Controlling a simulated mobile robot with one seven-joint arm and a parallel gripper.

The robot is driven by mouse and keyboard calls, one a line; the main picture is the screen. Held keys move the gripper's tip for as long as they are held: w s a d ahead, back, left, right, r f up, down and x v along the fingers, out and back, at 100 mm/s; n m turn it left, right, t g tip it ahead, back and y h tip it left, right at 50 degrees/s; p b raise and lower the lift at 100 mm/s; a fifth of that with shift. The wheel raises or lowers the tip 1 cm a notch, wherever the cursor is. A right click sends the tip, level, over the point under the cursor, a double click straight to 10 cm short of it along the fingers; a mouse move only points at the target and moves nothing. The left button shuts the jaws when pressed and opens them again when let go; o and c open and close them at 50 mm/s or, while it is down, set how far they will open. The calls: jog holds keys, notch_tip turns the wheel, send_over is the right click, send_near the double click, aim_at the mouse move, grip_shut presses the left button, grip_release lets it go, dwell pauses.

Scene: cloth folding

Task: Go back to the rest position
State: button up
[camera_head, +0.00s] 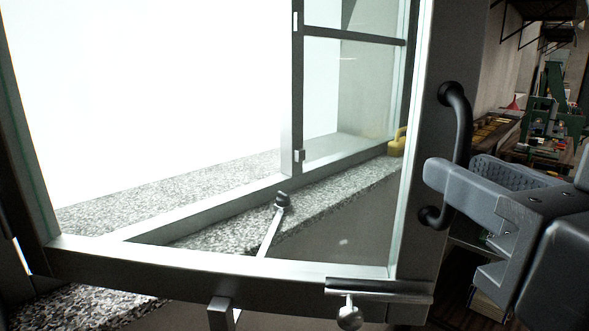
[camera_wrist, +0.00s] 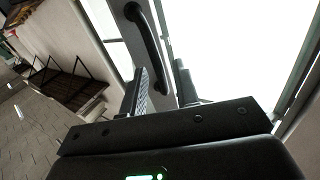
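My gripper (camera_head: 470,168) is at the right of the head view, beside the black bow-shaped handle (camera_head: 463,130) on the grey frame. The near finger hides part of the handle; the far finger shows its textured inner pad. In the wrist view the handle (camera_wrist: 147,35) runs down toward the gap between the two fingers of my gripper (camera_wrist: 162,70). The fingers stand apart, so the gripper is open. I cannot tell whether a finger touches the handle. No cloth is in view.
The framed glass window (camera_head: 230,271) fills most of the head view, with a speckled stone sill (camera_head: 335,195) and a yellow object (camera_head: 397,142) behind it. A metal stay (camera_head: 270,231) crosses the lower part. Cluttered shelves stand at the right; paved floor (camera_wrist: 35,140) shows in the wrist view.

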jog(key=v, duration=0.8)
jog(key=x, duration=0.6)
jog(key=v, duration=0.6)
jog(key=x, duration=1)
jog(key=shift+w, duration=0.4)
jog(key=v, duration=1.1)
jog(key=x, duration=1)
jog(key=shift+w+a, duration=0.15)
jog(key=shift+w, duration=0.15)
